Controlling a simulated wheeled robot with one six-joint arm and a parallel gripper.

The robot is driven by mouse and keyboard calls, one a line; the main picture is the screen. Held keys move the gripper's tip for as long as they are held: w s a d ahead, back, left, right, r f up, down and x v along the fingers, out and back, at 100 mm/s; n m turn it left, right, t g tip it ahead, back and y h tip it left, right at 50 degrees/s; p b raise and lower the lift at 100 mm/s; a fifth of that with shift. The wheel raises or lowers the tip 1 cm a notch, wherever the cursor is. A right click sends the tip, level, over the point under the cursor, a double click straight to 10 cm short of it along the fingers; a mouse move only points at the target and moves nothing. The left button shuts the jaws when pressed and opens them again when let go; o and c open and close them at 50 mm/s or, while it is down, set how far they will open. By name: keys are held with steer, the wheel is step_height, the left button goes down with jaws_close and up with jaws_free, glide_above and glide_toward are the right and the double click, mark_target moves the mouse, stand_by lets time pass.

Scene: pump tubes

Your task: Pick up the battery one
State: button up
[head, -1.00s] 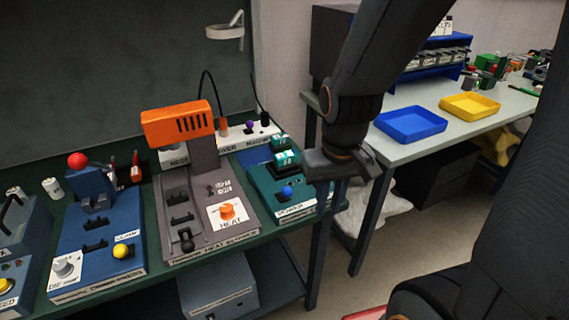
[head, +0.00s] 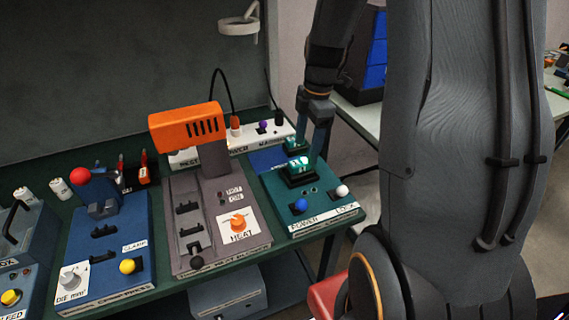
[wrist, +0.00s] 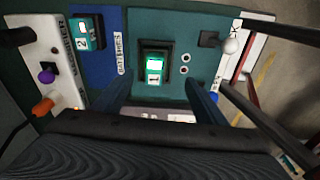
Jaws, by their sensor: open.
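Battery one (wrist: 154,70), a teal block with a white label reading 1 and a bright green top, sits in a dark dock on the teal power station. It also shows in the head view (head: 299,164). Battery two (wrist: 84,35) is on the blue pad marked BATTERIES, to the left in the wrist view; in the head view it is partly behind my finger. My gripper (head: 309,145) is open, fingers pointing down near battery one. In the wrist view its two fingers (wrist: 160,92) are on either side below battery one, apart from it, with nothing between them.
The teal station has a blue knob (head: 300,205) and a white knob (head: 342,191) at its front. The grey heat station with its orange heater (head: 187,126) stands left of it. A white power strip (head: 250,136) runs behind.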

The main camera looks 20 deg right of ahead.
mark_target(300, 162)
steer(key=shift+w+d+n, duration=0.1)
steer(key=shift+w+n, duration=0.2)
steer(key=shift+w, duration=0.05)
steer(key=shift+w+f, duration=0.1)
steer(key=shift+f, duration=0.1)
steer(key=shift+a+f+p, duration=0.25)
steer(key=shift+f+p, duration=0.05)
steer(key=shift+f, duration=0.4)
steer(key=shift+a+f+p, duration=0.2)
steer(key=shift+f+p, duration=0.05)
steer(key=shift+f, duration=0.45)
steer(key=shift+w+a+f+p, duration=0.15)
steer(key=shift+f+p, duration=0.35)
steer(key=shift+f, duration=0.65)
steer(key=shift+a+f+p, duration=0.15)
steer(key=shift+f+p, duration=0.3)
steer(key=shift+f, duration=0.7)
steer(key=c, duration=1.4)
steer(key=shift+r, duration=0.1)
